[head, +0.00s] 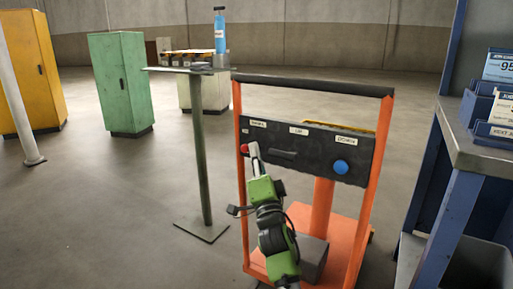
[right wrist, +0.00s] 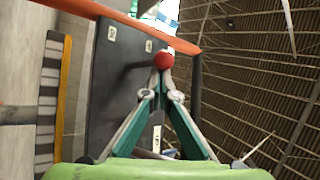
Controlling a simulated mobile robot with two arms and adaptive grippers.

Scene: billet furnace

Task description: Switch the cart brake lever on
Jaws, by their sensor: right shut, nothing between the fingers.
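The cart (head: 372,150) has an orange frame with a black panel (head: 312,155) under a dark top bar. A red knob (head: 244,148) shows at the panel's left side, below a small white label; I take it as the brake lever's end. My right gripper (head: 253,150) is at that side of the panel, right by the knob. In the right wrist view the right gripper (right wrist: 163,72) is shut and empty, its fingertips right at the red knob (right wrist: 164,60). Whether they touch cannot be told. The lever's shaft is mostly hidden. My left gripper is out of view.
The panel also carries a dark handle (head: 283,153) and a blue button (head: 341,167). A pedestal table (head: 196,140) with a blue bottle (head: 220,35) stands left of the cart. A blue workbench (head: 455,200) is close on the right. Open floor lies to the left.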

